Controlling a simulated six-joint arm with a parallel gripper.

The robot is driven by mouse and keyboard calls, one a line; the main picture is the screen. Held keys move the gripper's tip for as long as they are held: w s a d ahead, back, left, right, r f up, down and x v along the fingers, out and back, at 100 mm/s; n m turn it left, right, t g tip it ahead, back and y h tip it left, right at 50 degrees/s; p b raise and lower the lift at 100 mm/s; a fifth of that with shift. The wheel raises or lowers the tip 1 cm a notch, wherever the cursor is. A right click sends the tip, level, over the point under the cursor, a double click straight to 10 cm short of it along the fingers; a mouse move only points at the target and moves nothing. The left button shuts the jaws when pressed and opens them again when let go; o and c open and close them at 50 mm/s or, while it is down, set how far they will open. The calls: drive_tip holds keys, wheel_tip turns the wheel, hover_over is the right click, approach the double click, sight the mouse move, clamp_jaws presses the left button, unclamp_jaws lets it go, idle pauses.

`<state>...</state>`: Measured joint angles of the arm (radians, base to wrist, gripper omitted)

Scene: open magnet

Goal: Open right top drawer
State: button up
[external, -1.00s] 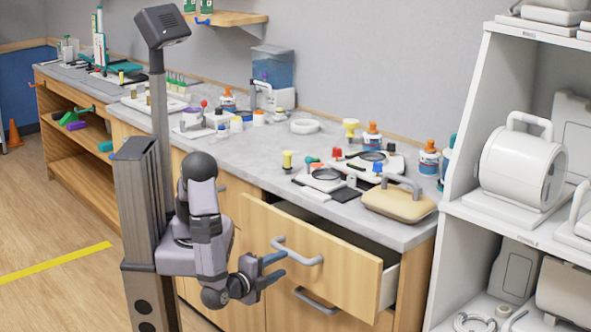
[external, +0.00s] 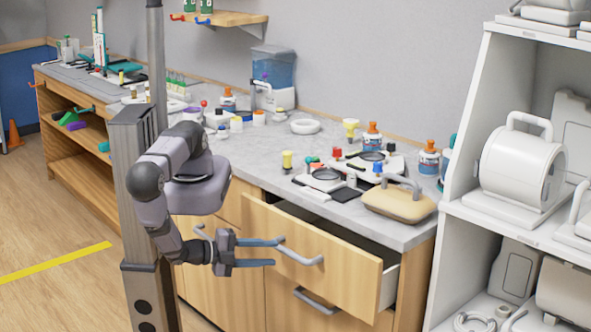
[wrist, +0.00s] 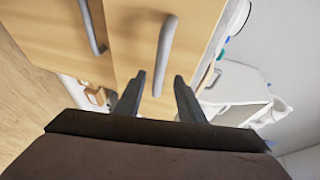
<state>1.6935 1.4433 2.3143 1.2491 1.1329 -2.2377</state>
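The right top drawer (external: 345,275) has a light wood front and is pulled partway out, with its dark inside and a white side showing. Its grey bar handle (external: 305,260) is on the front; the handle also shows in the wrist view (wrist: 167,50). My gripper (external: 278,251) is at the left end of this handle with its fingers apart. In the wrist view my gripper (wrist: 160,78) is open, and the handle's near end lies between or just ahead of the fingertips. I cannot tell whether they touch it.
A lower drawer handle (external: 315,302) is below the open drawer. The grey countertop (external: 265,145) above holds a tan handled block (external: 398,203), bottles and small instruments. A white shelf unit (external: 462,230) stands close on the right.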

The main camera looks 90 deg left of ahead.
sight(286, 253)
drive_tip(key=shift+w, duration=0.1)
drive_tip(key=shift+p+x, duration=0.65)
drive_tip(key=shift+x, duration=1.3)
drive_tip(key=shift+p+x, duration=0.4)
drive_tip(key=shift+x, duration=1.15)
drive_tip(key=shift+f, duration=0.1)
clamp_jaws()
